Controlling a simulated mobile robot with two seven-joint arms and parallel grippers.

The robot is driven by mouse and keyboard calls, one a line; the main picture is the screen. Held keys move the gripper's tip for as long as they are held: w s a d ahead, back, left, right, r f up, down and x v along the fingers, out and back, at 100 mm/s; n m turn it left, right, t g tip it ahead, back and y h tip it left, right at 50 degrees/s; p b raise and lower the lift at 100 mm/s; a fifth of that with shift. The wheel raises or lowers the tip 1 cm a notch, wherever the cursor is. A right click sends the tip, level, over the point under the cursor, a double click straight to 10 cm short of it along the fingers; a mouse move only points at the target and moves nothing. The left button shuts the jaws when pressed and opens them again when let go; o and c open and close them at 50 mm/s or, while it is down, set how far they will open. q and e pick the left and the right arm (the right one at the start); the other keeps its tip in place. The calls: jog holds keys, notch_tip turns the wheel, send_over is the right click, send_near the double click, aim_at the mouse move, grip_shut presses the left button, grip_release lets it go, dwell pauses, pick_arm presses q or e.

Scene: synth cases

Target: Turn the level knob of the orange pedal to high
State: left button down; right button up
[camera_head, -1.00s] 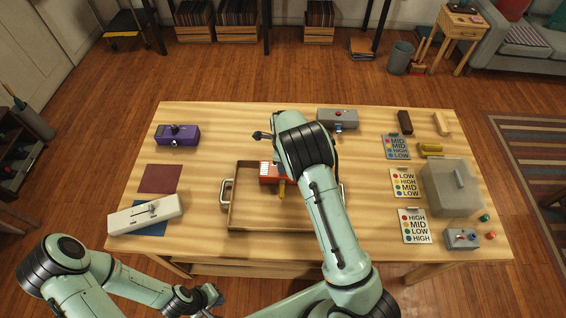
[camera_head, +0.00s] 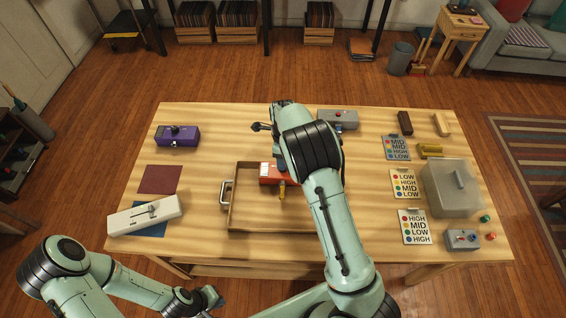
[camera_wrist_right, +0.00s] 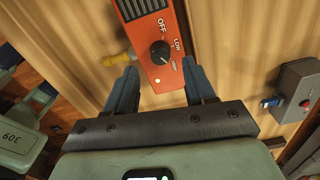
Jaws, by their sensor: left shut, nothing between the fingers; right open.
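The orange pedal (camera_head: 268,173) lies in the shallow wooden tray (camera_head: 233,213), partly hidden by my right arm in the head view. I cannot tell for sure where the knob points. My right gripper (camera_wrist_right: 160,67) is open, its fingers on either side of the pedal's end near the knob, holding nothing. My left gripper (camera_head: 212,297) is shut and empty at the table's front edge, away from the pedal.
A purple pedal (camera_head: 178,136), a white pedal (camera_head: 146,214) and a grey pedal (camera_head: 339,119) stand around the tray. Label cards (camera_head: 405,183), a translucent box (camera_head: 451,190) and a small grey box (camera_head: 461,239) are on the right.

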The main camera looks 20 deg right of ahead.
notch_tip(320, 180, up, 9)
jog(key=shift+f, duration=0.15)
jog(key=shift+s+f, duration=0.1)
dwell(0.5)
